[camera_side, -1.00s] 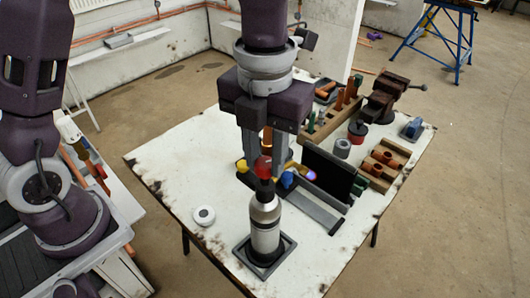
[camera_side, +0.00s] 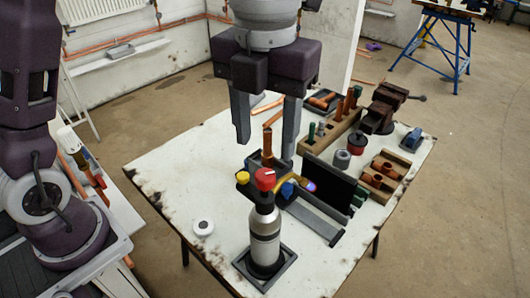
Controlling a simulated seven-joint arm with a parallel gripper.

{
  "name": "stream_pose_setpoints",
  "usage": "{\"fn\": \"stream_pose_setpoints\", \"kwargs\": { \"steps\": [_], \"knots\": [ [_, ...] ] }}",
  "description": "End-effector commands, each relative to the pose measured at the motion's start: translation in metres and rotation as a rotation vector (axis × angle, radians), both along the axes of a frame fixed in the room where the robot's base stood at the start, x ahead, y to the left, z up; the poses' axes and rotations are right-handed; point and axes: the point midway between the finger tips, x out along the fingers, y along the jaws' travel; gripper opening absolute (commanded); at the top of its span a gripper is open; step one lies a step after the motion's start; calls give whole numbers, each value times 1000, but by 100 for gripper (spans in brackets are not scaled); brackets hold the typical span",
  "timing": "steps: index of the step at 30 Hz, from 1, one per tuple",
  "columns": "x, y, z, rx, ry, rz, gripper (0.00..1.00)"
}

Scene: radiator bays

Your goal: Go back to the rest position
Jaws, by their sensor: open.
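My gripper (camera_side: 266,148) is open and empty, pointing down above the white work table (camera_side: 190,170). Its two fingers are spread apart. Below and nearer the camera, a silver bottle with a red knob (camera_side: 265,228) stands upright in a dark square tray (camera_side: 284,277). The fingers are clear of the red knob. A copper pipe (camera_side: 267,142) stands upright behind the bottle, seen between the fingers. A small bluish glow (camera_side: 310,187) shows beside a blue part, right of the knob.
A dark upright panel (camera_side: 329,181) stands right of the bottle. Wooden holders with copper pieces (camera_side: 380,178), a vise (camera_side: 385,107) and a blue item (camera_side: 411,139) fill the right side. The table's left part is bare.

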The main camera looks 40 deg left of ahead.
Motion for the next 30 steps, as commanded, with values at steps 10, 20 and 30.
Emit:
{"fn": "stream_pose_setpoints", "kwargs": {
  "steps": [10,20,30],
  "knots": [
    [-2,2,4,10,-7,27,51],
    [-70,116,1,-87,-346,1636,51],
    [-123,163,-13,-702,-95,2788,51]
  ]
}}
